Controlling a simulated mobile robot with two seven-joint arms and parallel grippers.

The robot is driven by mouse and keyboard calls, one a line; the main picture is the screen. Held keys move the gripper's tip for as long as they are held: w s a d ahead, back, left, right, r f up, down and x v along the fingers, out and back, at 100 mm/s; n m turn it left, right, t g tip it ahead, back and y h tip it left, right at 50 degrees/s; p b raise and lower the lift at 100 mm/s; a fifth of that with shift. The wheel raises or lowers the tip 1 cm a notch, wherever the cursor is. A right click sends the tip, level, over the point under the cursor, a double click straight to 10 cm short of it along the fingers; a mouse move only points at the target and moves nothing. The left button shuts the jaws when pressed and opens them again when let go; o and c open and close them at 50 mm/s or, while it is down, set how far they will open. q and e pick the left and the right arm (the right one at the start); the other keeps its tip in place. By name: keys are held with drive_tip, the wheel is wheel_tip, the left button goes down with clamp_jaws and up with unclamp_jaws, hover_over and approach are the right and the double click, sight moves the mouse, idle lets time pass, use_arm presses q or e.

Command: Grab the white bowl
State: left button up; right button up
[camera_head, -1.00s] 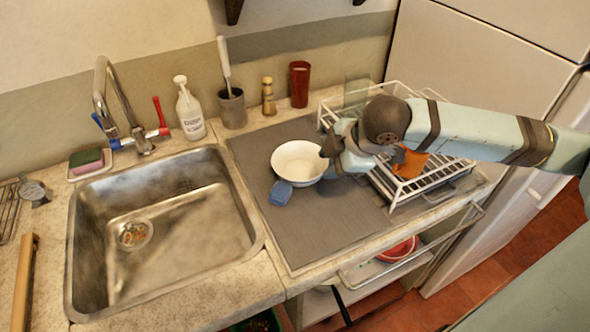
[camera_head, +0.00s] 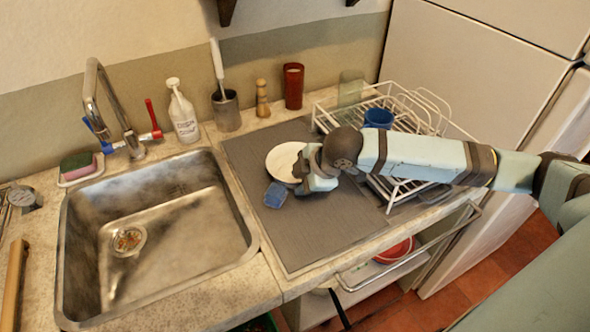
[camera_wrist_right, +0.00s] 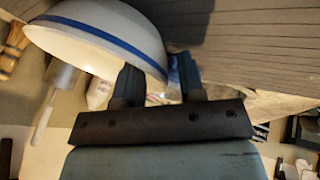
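The white bowl (camera_head: 284,158) sits on the grey mat (camera_head: 310,223) right of the sink, its right side partly hidden by my right gripper. In the right wrist view, the bowl (camera_wrist_right: 95,32) shows its outer wall with a blue band. My right gripper (camera_head: 300,170) is at the bowl's right side. In the right wrist view its two fingers (camera_wrist_right: 158,82) are spread apart, with the bowl's edge close at their tips; I cannot tell whether they touch it. My left gripper is not in view.
A white dish rack (camera_head: 415,105) with a blue cup (camera_head: 378,118) stands to the right, partly behind my arm. The sink (camera_head: 160,240) is left. A red cup (camera_head: 293,86) stands behind. The mat's front is clear.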

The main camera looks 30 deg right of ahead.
drive_tip(key=c, duration=0.6)
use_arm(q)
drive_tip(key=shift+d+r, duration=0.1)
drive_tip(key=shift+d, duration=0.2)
use_arm(e)
clamp_jaws()
